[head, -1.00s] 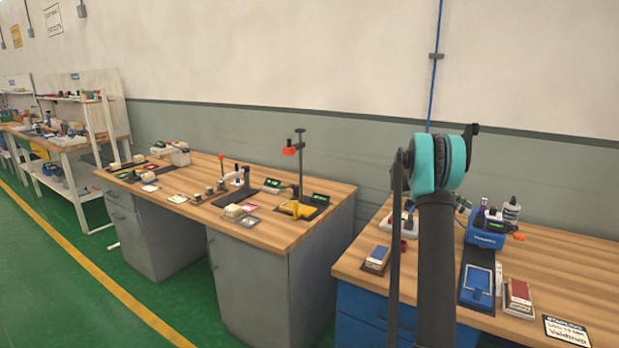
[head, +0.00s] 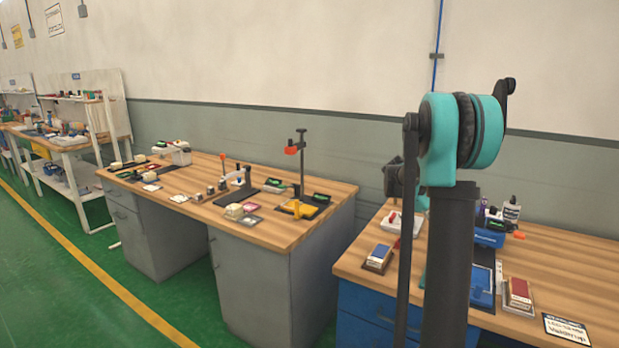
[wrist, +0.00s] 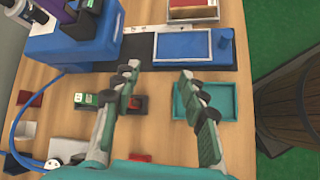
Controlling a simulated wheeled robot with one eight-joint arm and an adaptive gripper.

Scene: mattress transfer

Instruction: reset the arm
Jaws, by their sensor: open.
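My gripper (wrist: 158,95) shows in the wrist view with its two fingers spread apart. It is open and nothing is between the fingertips. It hangs above a wooden workbench, with a teal tray (wrist: 228,98) partly behind the right finger and small red and black items (wrist: 136,103) by the left finger. In the head view my arm, with a teal joint, rises in front of the right bench (head: 560,262). The gripper itself cannot be made out there.
A blue device (wrist: 80,42) and a flat blue panel (wrist: 183,45) are on the bench in the wrist view. A round brown bin (wrist: 290,105) stands on the green floor beside the bench. In the head view, another cluttered workbench (head: 325,197) stands to the left.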

